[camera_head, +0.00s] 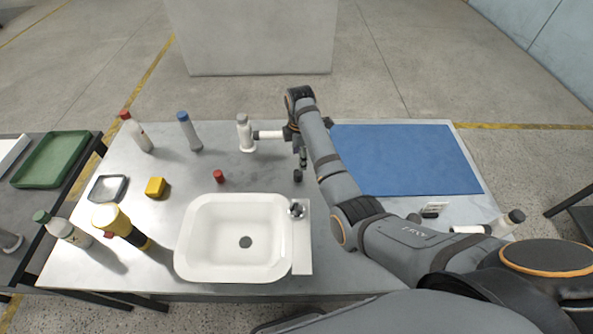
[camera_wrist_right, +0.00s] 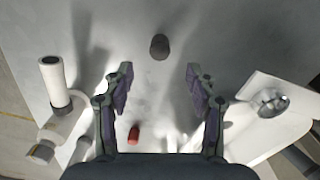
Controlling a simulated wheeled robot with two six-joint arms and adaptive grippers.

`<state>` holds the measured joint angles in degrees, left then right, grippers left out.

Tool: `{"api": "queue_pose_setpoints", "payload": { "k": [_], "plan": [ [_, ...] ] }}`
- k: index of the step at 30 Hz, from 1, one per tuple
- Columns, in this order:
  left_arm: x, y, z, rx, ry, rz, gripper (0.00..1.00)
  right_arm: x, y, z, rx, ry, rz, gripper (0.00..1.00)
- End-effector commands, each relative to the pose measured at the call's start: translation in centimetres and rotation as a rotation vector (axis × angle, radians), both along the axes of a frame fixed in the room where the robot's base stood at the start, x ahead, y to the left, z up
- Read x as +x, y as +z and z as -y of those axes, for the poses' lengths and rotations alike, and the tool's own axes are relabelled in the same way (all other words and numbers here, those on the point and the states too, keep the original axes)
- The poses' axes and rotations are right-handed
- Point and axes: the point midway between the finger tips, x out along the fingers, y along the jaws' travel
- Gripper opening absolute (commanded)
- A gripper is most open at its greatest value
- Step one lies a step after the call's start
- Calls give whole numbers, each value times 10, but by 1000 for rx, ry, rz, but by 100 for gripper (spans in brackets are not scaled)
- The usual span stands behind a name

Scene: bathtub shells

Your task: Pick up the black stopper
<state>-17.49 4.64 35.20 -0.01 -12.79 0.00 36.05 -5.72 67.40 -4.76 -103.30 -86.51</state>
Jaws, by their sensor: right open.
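The black stopper (camera_head: 298,175) is a small dark cylinder on the light worktop, just behind the tap end of the sink. In the right wrist view the stopper (camera_wrist_right: 159,46) stands beyond the fingertips, roughly centred between them. My right gripper (camera_head: 302,158) points down at the worktop close to the stopper. Its two fingers are apart in the right wrist view (camera_wrist_right: 160,80), with nothing between them. The height gap to the stopper is hard to judge. My left gripper is out of view.
A white sink (camera_head: 190,235) with a tap (camera_head: 296,209) lies in front. A white pipe fitting (camera_head: 245,134) stands left of the gripper. A red cap (camera_head: 219,176), a yellow block (camera_head: 155,187) and several bottles stand leftward. A blue mat (camera_head: 410,158) lies clear at right.

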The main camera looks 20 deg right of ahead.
Motion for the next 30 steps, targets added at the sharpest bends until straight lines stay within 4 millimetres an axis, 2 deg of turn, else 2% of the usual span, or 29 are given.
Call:
{"api": "queue_pose_setpoints", "payload": {
  "k": [3, 6, 8, 12, 15, 21, 25, 29, 30],
  "plan": [
    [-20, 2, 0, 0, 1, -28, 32, -1, -22, 0, -1, 0, -5, 57],
    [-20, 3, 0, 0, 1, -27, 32, -1, -35, 0, -1, -1, -3, 57],
    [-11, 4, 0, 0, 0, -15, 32, -1, -39, 0, 0, -1, -2, 57],
    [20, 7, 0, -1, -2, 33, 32, -1, -42, -1, 0, 0, -2, 57],
    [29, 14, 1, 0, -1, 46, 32, -3, -54, -3, 0, 0, -5, 57],
    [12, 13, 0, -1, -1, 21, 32, -4, -87, -5, -1, 0, -3, 57],
    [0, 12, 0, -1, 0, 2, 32, -4, -92, -5, 0, 0, 0, 57],
    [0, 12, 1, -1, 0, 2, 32, -4, -92, -5, 0, 0, 0, 57],
    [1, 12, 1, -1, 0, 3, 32, -4, -92, -5, 0, 0, 0, 54]
  ]
}}
